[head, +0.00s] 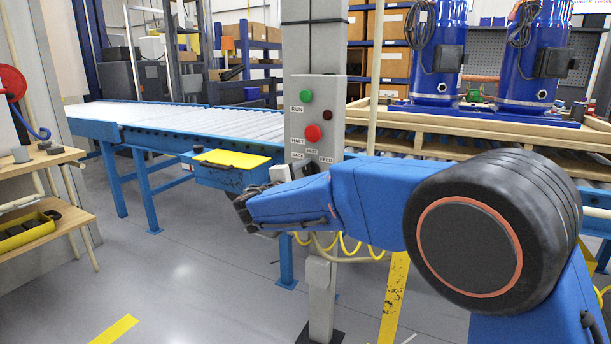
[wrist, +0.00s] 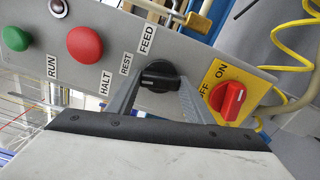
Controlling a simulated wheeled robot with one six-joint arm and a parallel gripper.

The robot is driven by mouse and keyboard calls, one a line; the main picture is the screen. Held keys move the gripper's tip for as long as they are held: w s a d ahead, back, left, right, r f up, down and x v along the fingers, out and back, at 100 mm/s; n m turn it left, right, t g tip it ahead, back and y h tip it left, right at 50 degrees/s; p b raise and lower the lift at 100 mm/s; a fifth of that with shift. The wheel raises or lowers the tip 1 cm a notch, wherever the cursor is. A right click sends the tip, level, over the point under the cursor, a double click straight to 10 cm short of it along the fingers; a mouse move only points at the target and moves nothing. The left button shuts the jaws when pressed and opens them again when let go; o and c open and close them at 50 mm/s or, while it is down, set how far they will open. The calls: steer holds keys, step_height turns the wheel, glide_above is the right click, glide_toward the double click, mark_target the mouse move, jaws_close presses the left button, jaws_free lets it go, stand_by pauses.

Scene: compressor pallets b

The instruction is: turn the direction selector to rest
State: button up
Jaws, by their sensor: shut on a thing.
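The direction selector is a black knob (wrist: 160,76) on the grey control panel (head: 318,88), below the labels BACK, REST and FEED. In the wrist view the knob sits between the two grey fingers of my gripper (wrist: 157,92), which is shut on it. REST (wrist: 126,63) and FEED (wrist: 147,40) are readable there; BACK is hidden. Which label the knob points to, I cannot tell.
A red halt button (wrist: 85,44) and a green run button (wrist: 16,38) sit above the selector. A red ON/OFF switch (wrist: 230,97) on a yellow plate is close beside my right finger. A roller conveyor (head: 160,115) stands behind; blue compressors (head: 437,60) stand at the right.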

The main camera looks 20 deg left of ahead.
steer(key=shift+f+m, duration=0.1)
steer(key=shift+m, duration=1)
steer(key=o, duration=1.1)
steer(key=shift+c, duration=0.2)
steer(key=s+a, duration=0.1)
steer(key=s, duration=1.6)
steer(key=shift+s+a, duration=0.2)
steer(key=shift+d, duration=0.1)
